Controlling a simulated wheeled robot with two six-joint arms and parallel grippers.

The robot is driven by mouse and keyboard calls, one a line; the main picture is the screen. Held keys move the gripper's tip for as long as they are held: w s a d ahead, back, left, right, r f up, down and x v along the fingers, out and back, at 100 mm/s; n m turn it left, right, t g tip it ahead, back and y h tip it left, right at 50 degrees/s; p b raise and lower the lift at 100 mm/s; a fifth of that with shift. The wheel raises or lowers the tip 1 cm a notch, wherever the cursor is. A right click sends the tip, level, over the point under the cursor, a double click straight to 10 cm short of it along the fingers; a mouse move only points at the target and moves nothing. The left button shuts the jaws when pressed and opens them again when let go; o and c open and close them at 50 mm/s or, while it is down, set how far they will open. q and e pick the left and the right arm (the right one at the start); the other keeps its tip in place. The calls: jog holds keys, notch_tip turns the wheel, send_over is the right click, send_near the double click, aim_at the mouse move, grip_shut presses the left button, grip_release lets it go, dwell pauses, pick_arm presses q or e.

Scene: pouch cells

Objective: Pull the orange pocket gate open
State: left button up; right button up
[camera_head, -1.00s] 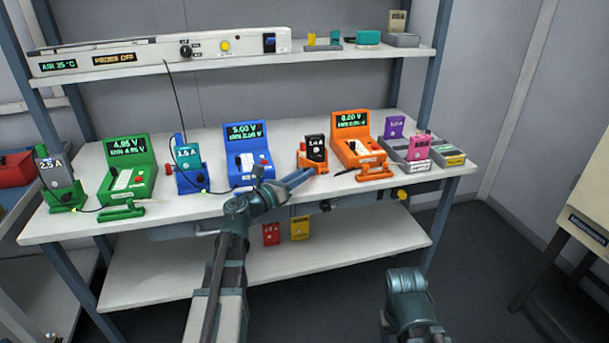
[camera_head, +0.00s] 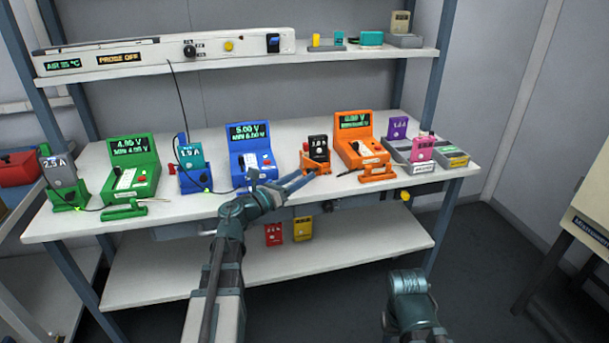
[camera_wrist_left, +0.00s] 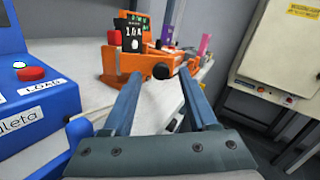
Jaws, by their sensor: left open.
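The orange pocket (camera_head: 309,167) stands on the bench left of the orange tester (camera_head: 352,140). A black cell (camera_head: 318,147) marked with amps stands upright in it. The wrist view shows the pocket's orange body (camera_wrist_left: 113,60) and, low at its front, the orange gate with a dark round knob (camera_wrist_left: 161,71). I cannot tell how far the gate stands open. My left gripper (camera_head: 306,180) is open and empty, its fingers pointing at the pocket's front. In the wrist view its fingertips (camera_wrist_left: 160,86) lie either side of the knob in the picture, with no clear contact.
The blue tester (camera_head: 250,150) stands close on the left, and the green tester (camera_head: 130,165) farther left. Grey trays with purple (camera_head: 397,127) and pink (camera_head: 424,147) cells sit at the right. The bench's front edge is below my left gripper. My right arm (camera_head: 410,300) is low, away from the bench.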

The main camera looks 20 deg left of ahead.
pick_arm(q)
jog(key=v, duration=1.1)
jog(key=shift+s+a+b, duration=0.2)
jog(key=shift+s+b, duration=0.1)
jog(key=shift+b, duration=0.05)
jog(key=shift+f, duration=0.1)
